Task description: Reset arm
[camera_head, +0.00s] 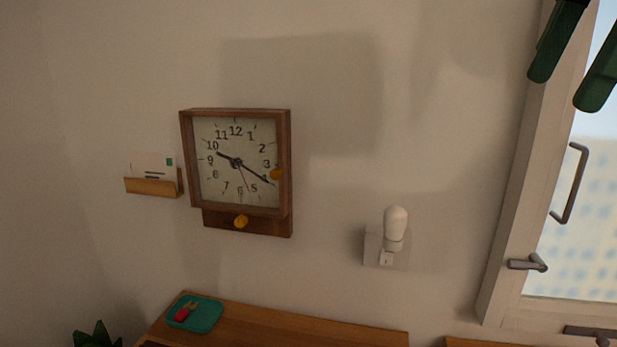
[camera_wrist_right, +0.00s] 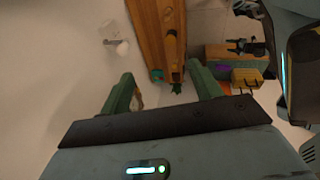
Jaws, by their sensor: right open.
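My right gripper (camera_head: 566,92) shows at the top right of the head view as two green fingers. They are apart, with nothing between them, in front of the window frame. In the right wrist view the right gripper (camera_wrist_right: 163,84) also has its green fingers spread, with empty space between them. My left gripper does not show in the head view. Grey parts with blue-green lights at the right of the wrist view look like mine.
A wooden clock (camera_head: 236,160), a card holder (camera_head: 152,187) and a bulb lamp (camera_head: 395,225) are on the wall. A teal tray (camera_head: 207,315) lies on the wooden top (camera_head: 290,326) below. A window handle (camera_head: 528,264) sticks out at right.

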